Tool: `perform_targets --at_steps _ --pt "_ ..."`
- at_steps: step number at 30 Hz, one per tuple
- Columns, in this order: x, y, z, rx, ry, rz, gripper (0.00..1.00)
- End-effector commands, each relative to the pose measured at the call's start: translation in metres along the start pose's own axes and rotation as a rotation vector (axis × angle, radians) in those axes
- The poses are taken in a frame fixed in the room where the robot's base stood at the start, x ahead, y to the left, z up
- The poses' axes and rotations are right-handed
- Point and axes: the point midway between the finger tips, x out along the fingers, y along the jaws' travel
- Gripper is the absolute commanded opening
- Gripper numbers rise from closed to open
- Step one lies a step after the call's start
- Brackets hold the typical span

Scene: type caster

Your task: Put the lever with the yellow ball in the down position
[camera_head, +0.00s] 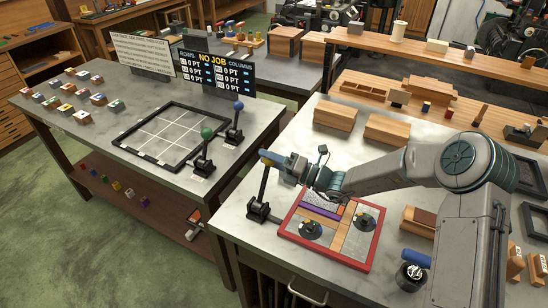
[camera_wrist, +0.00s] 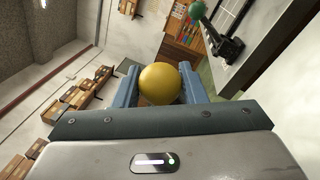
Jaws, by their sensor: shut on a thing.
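The lever with the yellow ball (camera_head: 264,187) stands on the near bench, left of the red-framed tray. Its rod rises steeply, close to upright, from a black base. My gripper (camera_head: 270,158) is at the top of this lever, reaching in from the right. In the wrist view the yellow ball (camera_wrist: 160,84) sits between the two blue fingers of my gripper (camera_wrist: 160,88), which are shut on it. In the head view the fingers mostly hide the ball.
A green-ball lever (camera_head: 207,133) and a blue-ball lever (camera_head: 239,106) stand on the left bench beside a black grid frame (camera_head: 128,151). The red-framed tray (camera_head: 284,230) lies close under my arm. A floor gap separates the benches.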

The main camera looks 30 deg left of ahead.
Motion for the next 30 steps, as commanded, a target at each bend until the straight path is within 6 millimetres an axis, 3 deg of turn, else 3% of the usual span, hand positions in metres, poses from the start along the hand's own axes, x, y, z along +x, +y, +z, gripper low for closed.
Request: perform_targets --at_steps 5,6,8,20,30 --pt "-0.001 -0.002 0.001 0.003 -0.004 -0.004 0.00" --pt "-0.001 -0.002 0.001 0.003 -0.004 -0.005 0.43" --pt "-0.002 -0.002 0.001 0.003 -0.004 -0.005 0.57" --pt "-0.011 -0.002 0.002 0.000 -0.005 -0.005 0.57" --pt "-0.083 -0.004 0.001 0.000 -0.008 -0.007 0.57"
